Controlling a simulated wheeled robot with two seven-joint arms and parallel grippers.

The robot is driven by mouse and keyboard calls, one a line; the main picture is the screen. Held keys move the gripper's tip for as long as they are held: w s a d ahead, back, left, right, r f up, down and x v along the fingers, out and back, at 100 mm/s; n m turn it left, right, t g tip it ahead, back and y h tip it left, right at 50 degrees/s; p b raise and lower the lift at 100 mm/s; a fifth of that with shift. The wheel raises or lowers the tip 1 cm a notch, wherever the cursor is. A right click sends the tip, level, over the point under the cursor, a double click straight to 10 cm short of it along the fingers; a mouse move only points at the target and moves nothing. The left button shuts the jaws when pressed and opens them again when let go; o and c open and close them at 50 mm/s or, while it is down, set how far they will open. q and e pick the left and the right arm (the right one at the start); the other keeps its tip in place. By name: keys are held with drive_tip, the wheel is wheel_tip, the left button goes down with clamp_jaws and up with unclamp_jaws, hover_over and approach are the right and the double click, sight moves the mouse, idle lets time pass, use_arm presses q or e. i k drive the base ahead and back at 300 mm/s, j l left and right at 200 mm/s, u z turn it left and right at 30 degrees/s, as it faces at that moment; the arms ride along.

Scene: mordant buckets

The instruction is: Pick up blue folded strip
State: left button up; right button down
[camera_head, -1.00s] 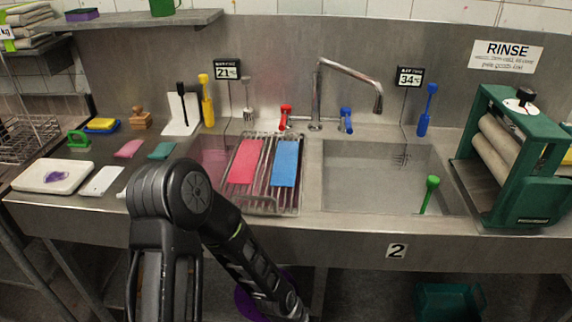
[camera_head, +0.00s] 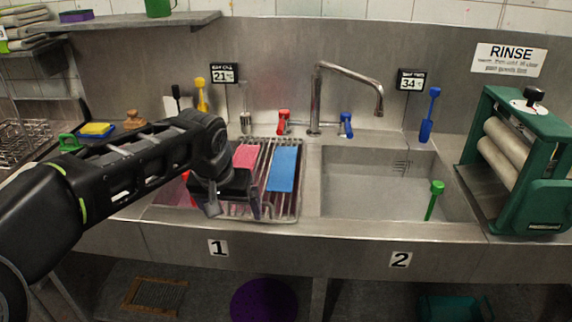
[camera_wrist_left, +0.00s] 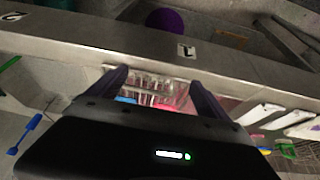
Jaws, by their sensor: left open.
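The blue folded strip (camera_head: 283,168) lies flat on the right part of the wire rack (camera_head: 296,203) over the left basin. It shows as a small blue patch in the left wrist view (camera_wrist_left: 126,100). A pink strip (camera_head: 246,156) lies on the rack to its left, partly hidden by my arm. My left gripper (camera_head: 234,208) is open and empty, over the rack's front left part, left of the blue strip and apart from it. Its two fingers also show in the left wrist view (camera_wrist_left: 158,80). My right gripper is not in view.
The tap (camera_head: 316,98) stands behind the rack with red and blue handles. The right basin (camera_head: 375,185) holds a green-handled tool (camera_head: 433,200). A green roller wringer (camera_head: 520,150) stands at the far right. My left arm covers the left counter.

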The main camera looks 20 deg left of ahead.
sight(281, 179)
drive_tip(key=i, duration=0.9)
